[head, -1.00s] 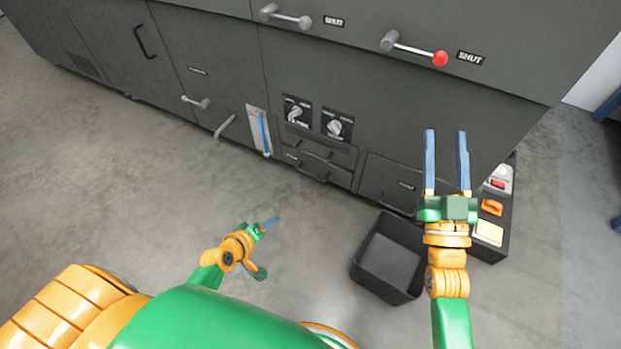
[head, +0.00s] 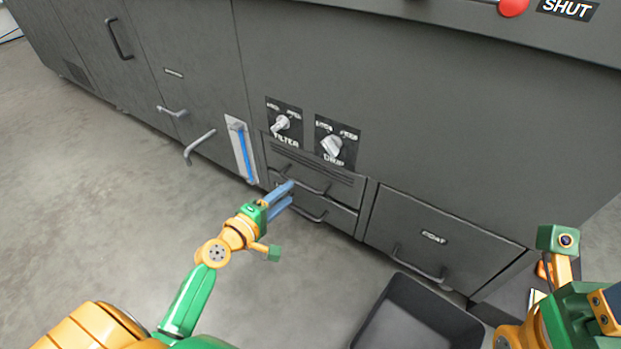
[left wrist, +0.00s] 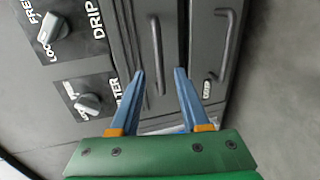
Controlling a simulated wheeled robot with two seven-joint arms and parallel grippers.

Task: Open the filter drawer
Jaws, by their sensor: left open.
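Two narrow dark drawers sit stacked in the cabinet front. The upper drawer (head: 338,186) has slots and a bar handle (left wrist: 157,55); the lower drawer (head: 335,217) has its own handle (left wrist: 227,47) and a small label too small to read. Both look shut. Above them are the FILTER knob (head: 281,124) and the DRIP knob (head: 332,146). My left gripper (head: 286,197) is open and empty in front of the drawers. In the left wrist view its fingers (left wrist: 159,74) lie either side of the upper handle's line; contact cannot be told. My right gripper (head: 580,315) is partly cut off.
A black open bin (head: 470,325) stands on the floor at the lower right, below another drawer (head: 440,235). A white panel with a blue strip (head: 242,150) and a bent handle (head: 199,147) are left of the drawers. Floor at left is clear.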

